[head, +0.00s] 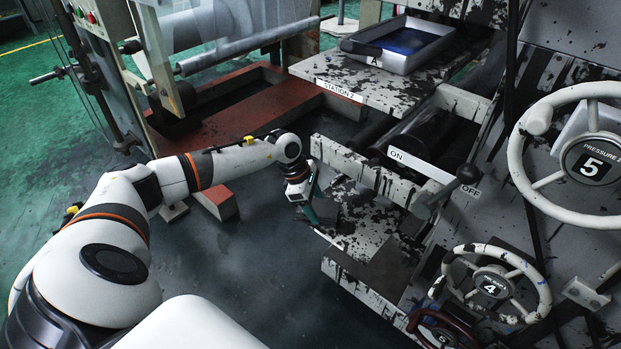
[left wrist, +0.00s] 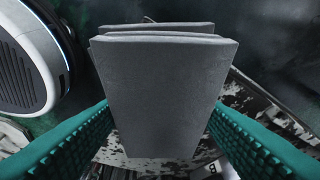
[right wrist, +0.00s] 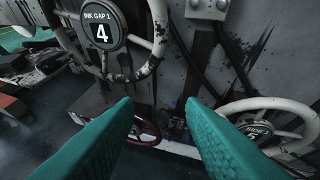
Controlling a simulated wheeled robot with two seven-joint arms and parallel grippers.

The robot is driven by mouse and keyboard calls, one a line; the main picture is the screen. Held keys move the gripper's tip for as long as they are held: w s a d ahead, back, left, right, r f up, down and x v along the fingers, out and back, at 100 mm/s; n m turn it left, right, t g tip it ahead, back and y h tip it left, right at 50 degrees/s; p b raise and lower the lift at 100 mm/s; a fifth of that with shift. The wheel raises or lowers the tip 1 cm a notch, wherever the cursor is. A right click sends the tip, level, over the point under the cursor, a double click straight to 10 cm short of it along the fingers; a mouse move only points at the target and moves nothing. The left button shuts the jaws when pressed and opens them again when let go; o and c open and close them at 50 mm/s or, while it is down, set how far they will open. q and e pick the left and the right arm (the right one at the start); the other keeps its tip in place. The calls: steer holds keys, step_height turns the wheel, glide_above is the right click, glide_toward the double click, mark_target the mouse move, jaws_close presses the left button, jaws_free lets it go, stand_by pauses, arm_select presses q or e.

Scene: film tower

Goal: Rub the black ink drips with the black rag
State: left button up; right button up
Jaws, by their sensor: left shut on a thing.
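My left gripper (head: 307,203) is low in front of the press, its fingers pointing down beside an ink-stained pale plate (head: 362,228). In the left wrist view, the gripper (left wrist: 158,110) is shut on a folded dark grey rag (left wrist: 160,85), which stands between the green ribbed fingers. In the head view I cannot clearly make out the rag. Black ink drips and spatters (head: 350,95) cover the pale panels around station 2 and the lower plates. Whether the rag touches the plate I cannot tell. My right gripper (right wrist: 159,100) is open and empty in the right wrist view.
An ink tray (head: 400,45) marked A stands on the upper shelf. An ON/OFF lever (head: 466,175) juts out at the middle. A red frame (head: 230,118) lies behind my left arm.

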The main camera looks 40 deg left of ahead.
arm_select(q)
steer(key=shift+a, duration=0.1)
steer(key=shift+d+r, duration=0.2)
steer(key=shift+r, duration=0.7)
steer(key=shift+r+p, duration=0.55)
steer(key=shift+p, duration=0.1)
steer(key=shift+r+p, duration=0.35)
steer(key=shift+r, duration=0.1)
steer(key=shift+r+p, duration=0.35)
steer(key=shift+r, duration=0.5)
steer(key=shift+r+p, duration=0.2)
steer(key=shift+p, duration=0.1)
steer(key=shift+r+p, duration=0.4)
steer(key=shift+r, duration=0.1)
steer(key=shift+r+p, duration=0.3)
steer(key=shift+r, duration=0.3)
arm_select(e)
steer(key=s+d+f+g+h, duration=0.1)
steer(key=s+d+f+g, duration=0.1)
steer(key=s+g, duration=0.2)
steer(key=s+d+f+g+h, duration=0.1)
steer(key=s+d+f+g, duration=0.1)
steer(key=s, duration=0.7)
steer(key=d+g, duration=0.1)
steer(key=g, duration=0.1)
steer(key=shift+d+f+m+g, duration=0.2)
steer(key=shift+m+g, duration=0.1)
